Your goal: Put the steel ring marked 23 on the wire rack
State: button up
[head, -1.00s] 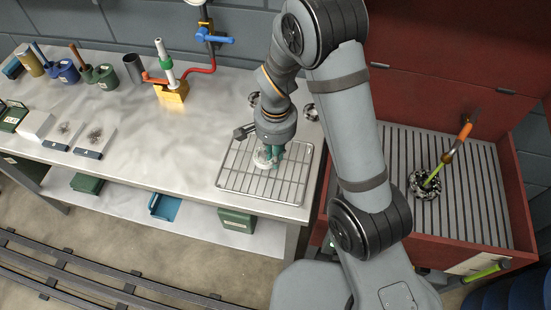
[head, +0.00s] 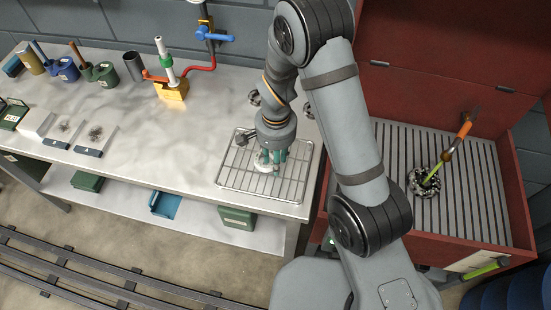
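The wire rack (head: 232,184) lies near the right end of the steel bench, in a shallow tray with a raised rim. My gripper (head: 271,163) points down over the middle of the rack, with its teal fingers low above the wires. A small pale ring-like part (head: 264,168) is at the fingertips, partly hidden by them. I cannot read any mark on it, nor tell whether it rests on the wires or whether the fingers grip it. Two dark, shiny round parts stand behind my arm, one to the left (head: 254,98) and one to the right (head: 308,111), both partly hidden.
A red cabinet with a slatted bed (head: 466,190) stands at the right, holding a speckled ring part (head: 424,182) and an orange-tipped brush (head: 457,137). A yellow block with a pipe (head: 172,91) stands at the bench back. The bench middle is clear.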

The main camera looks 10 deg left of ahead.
jog(key=shift+w+r, duration=0.1)
jog(key=shift+r, duration=0.45)
notch_tip(320, 180, up, 11)
jog(key=shift+b, duration=0.3)
dwell(1.3)
